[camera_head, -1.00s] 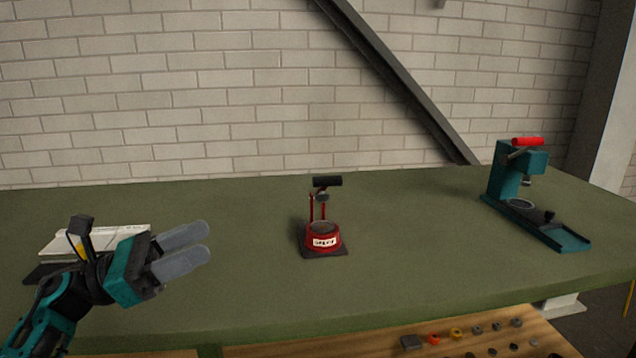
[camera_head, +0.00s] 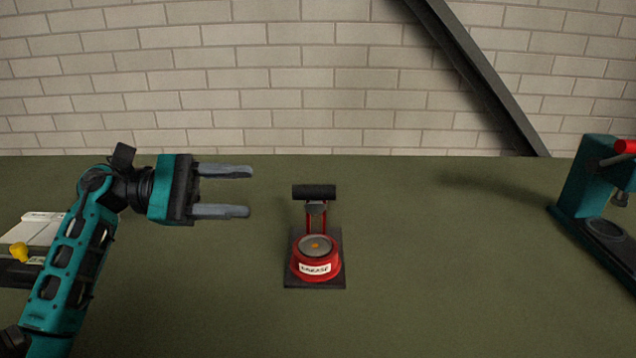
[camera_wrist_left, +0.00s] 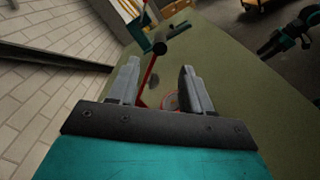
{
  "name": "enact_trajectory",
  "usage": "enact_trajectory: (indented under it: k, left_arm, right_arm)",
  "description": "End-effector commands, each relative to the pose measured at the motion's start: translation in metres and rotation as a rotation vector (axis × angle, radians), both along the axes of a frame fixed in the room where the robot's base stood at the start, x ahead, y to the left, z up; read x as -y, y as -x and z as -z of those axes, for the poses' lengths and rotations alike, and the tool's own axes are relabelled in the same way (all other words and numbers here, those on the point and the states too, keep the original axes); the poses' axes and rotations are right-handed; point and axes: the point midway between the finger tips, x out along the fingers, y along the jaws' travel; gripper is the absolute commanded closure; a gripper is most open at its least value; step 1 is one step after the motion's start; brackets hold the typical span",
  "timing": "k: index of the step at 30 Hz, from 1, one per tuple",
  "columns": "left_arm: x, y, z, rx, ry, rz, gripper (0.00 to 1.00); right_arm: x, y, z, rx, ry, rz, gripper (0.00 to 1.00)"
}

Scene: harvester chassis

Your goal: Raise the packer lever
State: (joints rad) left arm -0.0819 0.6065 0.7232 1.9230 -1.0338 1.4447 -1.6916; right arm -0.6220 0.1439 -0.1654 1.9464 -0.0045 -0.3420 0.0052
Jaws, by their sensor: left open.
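The red grease packer (camera_head: 317,262) stands on a dark square plate on the green bench, in the middle of the head view. Its lever ends in a black crosswise handle (camera_head: 314,191) behind the round red pot. My left gripper (camera_head: 250,191) is open and empty, left of the handle at about its height in the picture, with a gap between. In the left wrist view, the handle's black end (camera_wrist_left: 160,48) shows just beyond and between the fingertips (camera_wrist_left: 160,68). The red pot is partly hidden by a finger there. A dark and teal arm part, seemingly my right arm, shows at upper right.
A teal press with a red handle (camera_head: 587,180) stands at the right edge of the head view. A white item with a yellow knob (camera_head: 20,252) lies at the left behind my arm. The green bench top (camera_head: 440,260) is clear around the packer.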

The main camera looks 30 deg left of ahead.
Motion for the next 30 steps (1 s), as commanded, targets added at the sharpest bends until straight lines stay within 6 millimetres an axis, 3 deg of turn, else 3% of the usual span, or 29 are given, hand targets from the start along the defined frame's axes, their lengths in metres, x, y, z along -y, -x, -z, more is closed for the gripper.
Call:
enact_trajectory:
  k: [9, 15, 21, 30]
  left_arm:
    - [0.057, -0.034, -0.004, 0.003, 0.003, 0.003, 0.51]
    - [0.084, -0.051, -0.003, 0.001, 0.004, 0.002, 0.51]
    - [0.096, -0.059, -0.001, 0.001, 0.002, 0.000, 0.51]
    - [0.097, -0.059, 0.000, 0.000, 0.002, 0.001, 0.52]
  right_arm:
    - [0.000, 0.003, -0.017, -0.004, 0.001, 0.000, 0.50]
    - [0.001, 0.003, -0.025, -0.005, 0.002, 0.001, 0.50]
    - [0.001, 0.003, -0.028, -0.006, 0.002, 0.002, 0.50]
    - [0.002, 0.002, -0.028, -0.002, 0.004, 0.003, 0.50]
